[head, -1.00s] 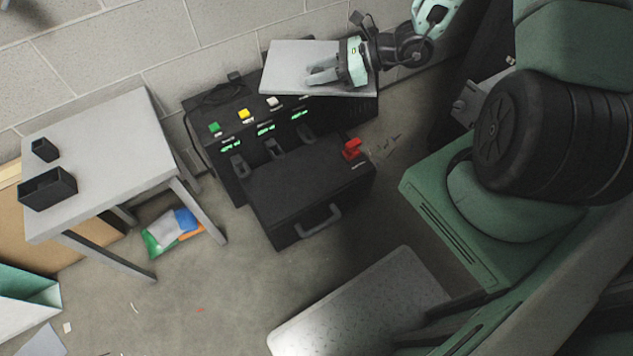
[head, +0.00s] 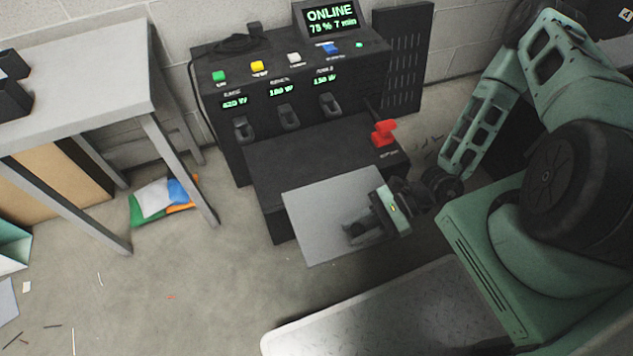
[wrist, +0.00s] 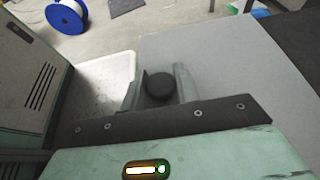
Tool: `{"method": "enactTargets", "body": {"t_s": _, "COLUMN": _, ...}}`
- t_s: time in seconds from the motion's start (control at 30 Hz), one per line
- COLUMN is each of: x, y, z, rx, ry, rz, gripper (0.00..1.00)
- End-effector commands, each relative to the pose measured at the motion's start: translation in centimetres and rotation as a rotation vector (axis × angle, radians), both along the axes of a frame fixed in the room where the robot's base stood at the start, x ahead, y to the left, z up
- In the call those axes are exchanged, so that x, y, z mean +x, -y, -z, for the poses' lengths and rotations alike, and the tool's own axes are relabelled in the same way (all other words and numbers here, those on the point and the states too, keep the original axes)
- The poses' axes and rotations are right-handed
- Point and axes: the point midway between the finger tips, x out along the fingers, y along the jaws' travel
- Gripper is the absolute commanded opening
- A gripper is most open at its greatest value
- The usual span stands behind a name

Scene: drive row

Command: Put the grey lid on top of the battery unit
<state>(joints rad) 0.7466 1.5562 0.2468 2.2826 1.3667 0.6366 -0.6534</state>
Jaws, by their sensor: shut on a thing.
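My gripper (head: 362,232) is shut on the round black knob (wrist: 159,87) of the grey lid (head: 325,205). The lid is a flat square plate, also in the wrist view (wrist: 215,75). I hold it in front of and over the front edge of the low black part of the battery unit (head: 275,158). It hides much of that part's front; I cannot tell how high above it the lid is. The unit's taller back part has a panel with coloured buttons, green readouts and a screen (head: 331,17). A red switch (head: 384,133) stands up at the low part's right.
A grey table (head: 90,75) with dark boxes stands at the left. A coloured bag (head: 163,200) lies on the floor beneath it. My own green body fills the right. Bare floor (head: 190,270) lies at the front left. The wrist view shows a blue-rimmed spool (wrist: 67,14).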

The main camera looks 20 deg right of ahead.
Motion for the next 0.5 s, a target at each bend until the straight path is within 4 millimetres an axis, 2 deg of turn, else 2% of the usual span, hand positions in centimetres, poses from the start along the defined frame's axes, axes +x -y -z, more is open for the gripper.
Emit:
{"method": "enactTargets", "body": {"t_s": 0.03, "x": -0.5, "y": -0.3, "z": 0.8, "rx": 0.002, "ry": 0.000, "rz": -0.011, "gripper": 0.00}}
{"method": "enactTargets", "body": {"t_s": 0.17, "x": -0.2, "y": -0.5, "z": 1.3, "rx": -0.001, "ry": 0.005, "rz": -0.027, "gripper": 0.00}}
{"method": "enactTargets", "body": {"t_s": 0.27, "x": 1.6, "y": -0.5, "z": 1.5, "rx": -0.003, "ry": 0.011, "rz": -0.031, "gripper": 0.00}}
{"method": "enactTargets", "body": {"t_s": 0.5, "x": 7.7, "y": -0.5, "z": 1.6, "rx": -0.004, "ry": 0.011, "rz": -0.028, "gripper": 0.00}}
